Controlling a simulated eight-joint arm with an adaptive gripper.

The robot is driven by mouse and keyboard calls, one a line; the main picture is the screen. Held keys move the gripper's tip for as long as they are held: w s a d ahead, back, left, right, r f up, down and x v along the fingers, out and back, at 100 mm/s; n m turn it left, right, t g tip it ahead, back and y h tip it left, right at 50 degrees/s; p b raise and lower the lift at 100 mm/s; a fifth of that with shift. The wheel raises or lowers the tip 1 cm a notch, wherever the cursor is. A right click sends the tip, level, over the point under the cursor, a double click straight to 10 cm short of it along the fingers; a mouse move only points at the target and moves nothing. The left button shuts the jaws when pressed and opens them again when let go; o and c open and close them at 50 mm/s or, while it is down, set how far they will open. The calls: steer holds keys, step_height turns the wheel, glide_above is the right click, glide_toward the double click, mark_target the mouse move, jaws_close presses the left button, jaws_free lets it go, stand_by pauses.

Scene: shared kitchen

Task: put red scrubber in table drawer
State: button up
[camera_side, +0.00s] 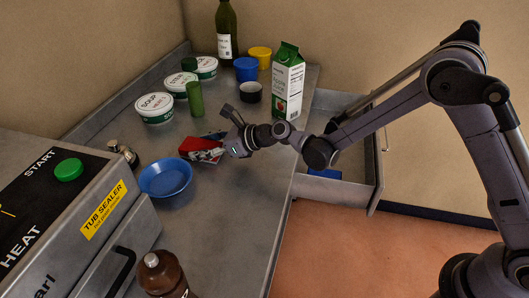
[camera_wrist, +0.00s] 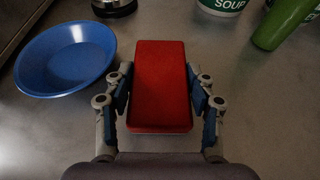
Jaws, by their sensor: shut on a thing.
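The red scrubber (camera_wrist: 161,85) is a flat red block, seen between the two fingers of my gripper (camera_wrist: 160,100) in the wrist view. My gripper is shut on it, with a finger along each long side. In the side view the scrubber (camera_side: 200,147) is at the gripper (camera_side: 218,145), on or just above the grey table; I cannot tell which. The table drawer (camera_side: 345,172) stands pulled out at the right side of the table, partly hidden behind my arm. A blue item (camera_side: 324,173) shows inside it.
A blue bowl (camera_side: 165,177) is left of the scrubber. Soup tubs (camera_side: 155,107), a green cylinder (camera_side: 195,100), a milk carton (camera_side: 288,82), cups and a bottle (camera_side: 227,35) stand farther back. A tub sealer (camera_side: 70,215) and brown bottle (camera_side: 162,275) are at the front.

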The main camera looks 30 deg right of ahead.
steer(key=shift+f, duration=0.15)
steer(key=o, duration=1.3)
steer(key=shift+o, duration=0.2)
